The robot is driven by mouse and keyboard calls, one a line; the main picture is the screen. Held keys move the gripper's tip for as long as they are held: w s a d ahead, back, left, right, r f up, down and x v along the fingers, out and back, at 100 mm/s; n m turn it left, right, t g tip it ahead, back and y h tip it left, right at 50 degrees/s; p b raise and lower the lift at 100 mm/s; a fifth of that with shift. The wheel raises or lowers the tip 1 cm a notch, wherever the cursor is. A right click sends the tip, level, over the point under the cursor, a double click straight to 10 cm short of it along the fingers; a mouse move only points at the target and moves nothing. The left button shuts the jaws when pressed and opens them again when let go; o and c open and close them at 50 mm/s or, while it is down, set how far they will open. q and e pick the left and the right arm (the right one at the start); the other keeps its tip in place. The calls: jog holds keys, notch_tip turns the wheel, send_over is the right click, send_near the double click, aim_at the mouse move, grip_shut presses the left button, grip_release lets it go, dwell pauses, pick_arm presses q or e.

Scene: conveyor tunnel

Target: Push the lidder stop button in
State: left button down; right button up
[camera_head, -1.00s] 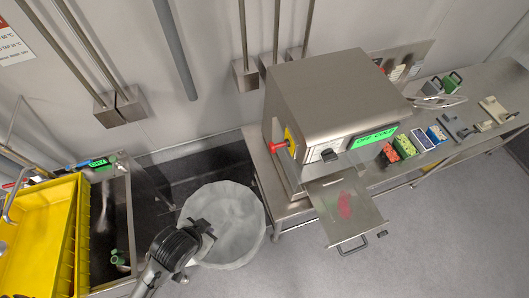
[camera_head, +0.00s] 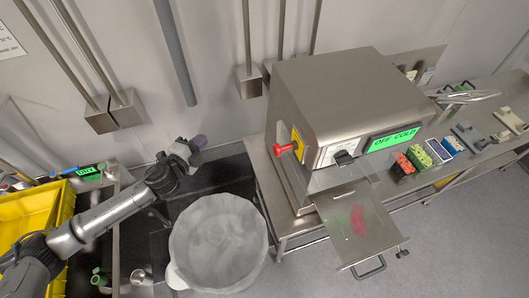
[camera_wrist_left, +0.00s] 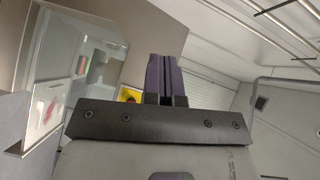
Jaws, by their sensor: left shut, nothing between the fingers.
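The lidder is a steel box (camera_head: 330,95) with a green display reading "OFF COLD". On its left side, a red stop button (camera_head: 284,149) stands out from a yellow plate (camera_head: 297,143). My left gripper (camera_head: 199,142) is to the left of the button, with a clear gap between them. Its dark purple fingers (camera_wrist_left: 164,78) are shut and empty in the left wrist view. There, part of a yellow plate (camera_wrist_left: 129,93) shows just left of the fingers; the red button is too unclear to make out. My right gripper is in neither view.
A yellow crate (camera_head: 22,228) is at far left. A tray (camera_head: 358,222) juts out from the lidder's front. Several small coloured boxes (camera_head: 421,157) stand on the bench to the right.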

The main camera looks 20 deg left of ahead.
pick_arm(q)
jog(key=s+d+m+g+h, duration=0.5)
jog(key=d+m+h, duration=0.4)
jog(key=m+h, duration=0.2)
jog(key=shift+d+h, duration=0.15)
jog(key=shift+h, duration=0.45)
jog(key=shift+f, duration=0.1)
jog(key=p, duration=0.4)
send_near(274, 150)
jog(key=x, duration=0.5)
jog(key=shift+d+r, duration=0.35)
jog(key=shift+d, duration=0.05)
jog(key=shift+x, duration=0.95)
jog(key=shift+f, duration=0.15)
